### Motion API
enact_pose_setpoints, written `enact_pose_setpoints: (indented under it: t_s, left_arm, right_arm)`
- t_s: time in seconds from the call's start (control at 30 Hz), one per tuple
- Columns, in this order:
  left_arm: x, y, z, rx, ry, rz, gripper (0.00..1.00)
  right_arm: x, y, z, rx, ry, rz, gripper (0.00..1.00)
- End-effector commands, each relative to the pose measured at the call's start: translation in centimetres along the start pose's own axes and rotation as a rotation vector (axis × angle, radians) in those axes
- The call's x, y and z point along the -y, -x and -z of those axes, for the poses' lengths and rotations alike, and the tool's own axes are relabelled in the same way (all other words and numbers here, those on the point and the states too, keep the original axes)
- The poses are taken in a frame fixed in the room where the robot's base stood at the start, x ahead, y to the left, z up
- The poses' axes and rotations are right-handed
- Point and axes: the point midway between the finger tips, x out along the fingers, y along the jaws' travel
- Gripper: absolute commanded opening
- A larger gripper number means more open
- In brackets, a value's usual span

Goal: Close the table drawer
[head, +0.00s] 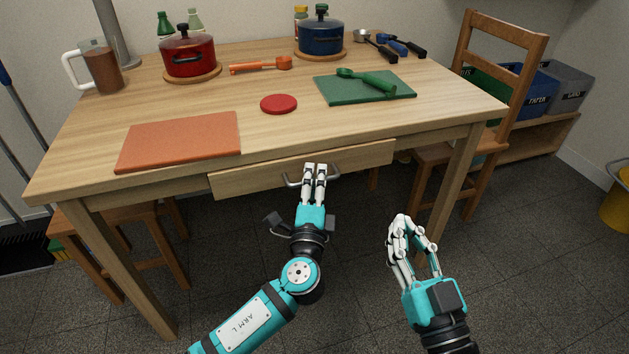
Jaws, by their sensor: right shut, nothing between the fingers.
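The table drawer (238,182) is set under the front edge of the wooden table (200,105). Its front stands slightly proud of the table apron, so it looks a little open. Its metal handle (333,178) is partly hidden behind my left gripper. My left gripper (315,168) is at the middle of the drawer front, its fingertips over the handle. Its two fingers lie close side by side, and I cannot tell whether they touch or grip the handle. My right gripper (402,221) is shut and empty, in front of the table and apart from the drawer.
On the table are an orange board (180,140), a red lid (278,103), a green board (340,95), a red pot (188,55) and a blue pot (321,35). A chair (490,90) stands at the right and a stool (130,240) at the left. The floor in front is clear.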

Motion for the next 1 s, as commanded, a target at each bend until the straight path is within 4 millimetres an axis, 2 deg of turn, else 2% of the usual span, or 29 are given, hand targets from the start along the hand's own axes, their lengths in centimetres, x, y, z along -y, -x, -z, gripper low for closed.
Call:
enact_pose_setpoints:
  t_s: [0.07, 0.33, 0.83, 1.0]
  left_arm:
    - [0.0, 0.0, 0.0, 0.000, 0.000, 0.000, 0.34]
    - [0.0, 0.0, 0.0, 0.000, 0.000, 0.000, 0.00]
    - [-0.2, -0.1, -0.1, 0.001, -0.003, -0.002, 0.00]
    - [-0.8, -1.8, -0.8, 0.002, -0.004, -0.002, 0.00]
  right_arm:
    - [0.0, 0.0, 0.0, 0.000, 0.000, 0.000, 0.00]
    - [0.0, 0.0, 0.0, 0.001, 0.000, -0.001, 0.00]
    - [0.0, 0.0, -0.1, -0.001, 0.000, -0.001, 0.00]
    - [0.4, 0.2, 2.4, -0.151, -0.007, 0.009, 0.00]
